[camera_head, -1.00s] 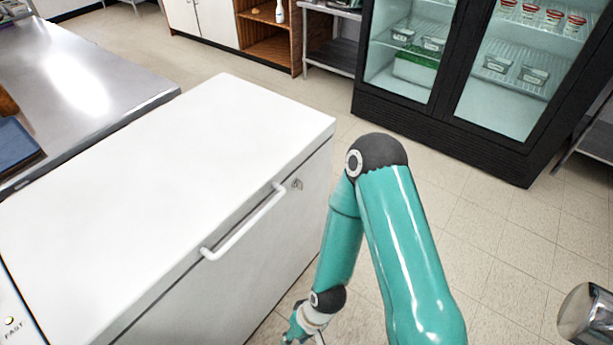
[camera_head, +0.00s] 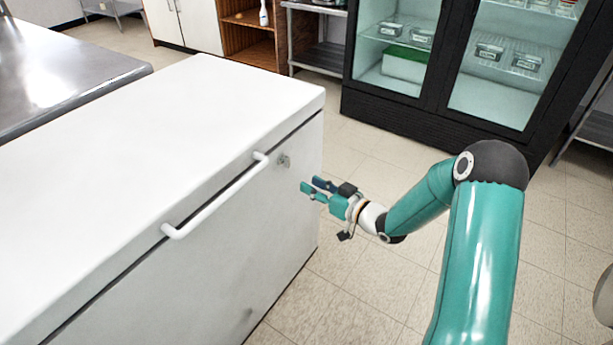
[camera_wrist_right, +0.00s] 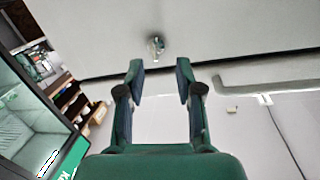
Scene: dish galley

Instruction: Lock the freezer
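The freezer (camera_head: 150,130) is a white chest with its lid down, at the left in the head view. A white bar handle (camera_head: 215,195) runs along its front edge. A small metal lock with what looks like a key (camera_head: 284,160) sits on the front, near the handle's far end. My right gripper (camera_head: 307,187) is open and empty, in front of the lock and apart from it. In the right wrist view the lock (camera_wrist_right: 157,46) lies just beyond the gap between the open fingers (camera_wrist_right: 160,70). My left gripper is not in view.
A black glass-door fridge (camera_head: 430,115) stands at the back right. A steel table (camera_head: 60,70) is behind the freezer at the left. Wooden shelves (camera_head: 250,35) stand at the back. Tiled floor (camera_head: 350,285) is clear right of the freezer.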

